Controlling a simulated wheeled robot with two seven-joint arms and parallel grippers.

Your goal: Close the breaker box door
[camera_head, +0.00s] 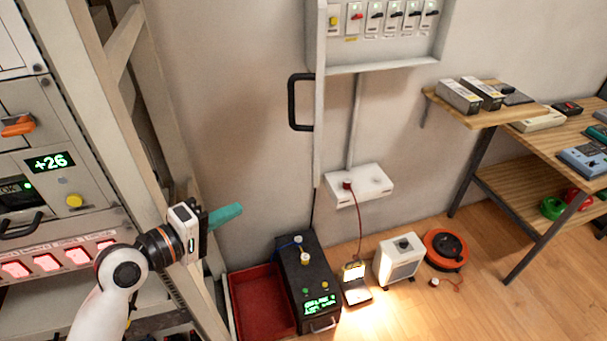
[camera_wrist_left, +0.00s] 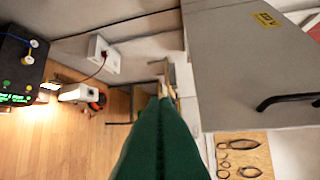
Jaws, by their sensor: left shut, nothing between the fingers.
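The breaker box (camera_head: 385,52) is on the wall at the top of the head view, its switches exposed. Its door (camera_head: 319,110) stands open, seen nearly edge-on at the box's left side, with a black handle (camera_head: 300,102) on its left face. In the left wrist view the grey door (camera_wrist_left: 235,70) fills the upper right, with a yellow label and the handle (camera_wrist_left: 290,100). My left gripper (camera_head: 226,215) is shut and empty, left of and below the door, apart from it. Its green fingers (camera_wrist_left: 160,140) show in the wrist view. My right gripper is out of view.
A metal rack (camera_head: 150,90) stands close on the left. Below are a red tray (camera_head: 262,300), a black device (camera_head: 305,275) and a white wall socket box (camera_head: 360,184) with a red cable. A wooden shelf (camera_head: 485,118) is at right. The space between gripper and door looks clear.

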